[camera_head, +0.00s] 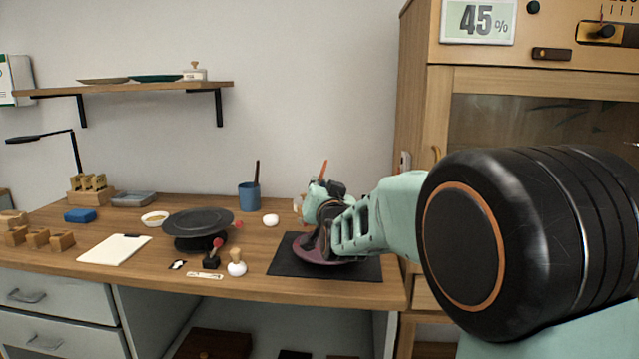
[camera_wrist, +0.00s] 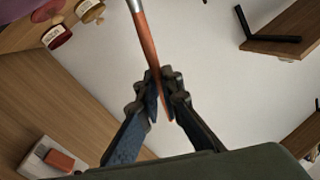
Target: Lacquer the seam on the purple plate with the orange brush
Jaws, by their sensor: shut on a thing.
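The purple plate (camera_head: 303,252) lies on a black mat (camera_head: 287,268) at the right of the bench, partly hidden behind my arm. A purple edge (camera_wrist: 12,8) shows in the top left corner of the wrist view. My gripper (camera_wrist: 162,84) is shut on the orange brush (camera_wrist: 148,45), whose handle runs between the fingers. Its silver ferrule reaches the top edge of the wrist view, and its bristles are out of frame. In the head view the orange handle (camera_head: 323,169) sticks up above my gripper (camera_head: 318,200). The seam cannot be made out.
Small jars, one red (camera_wrist: 57,37) and one yellow (camera_wrist: 89,10), stand near the plate. A cabinet (camera_head: 425,130) stands at right.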

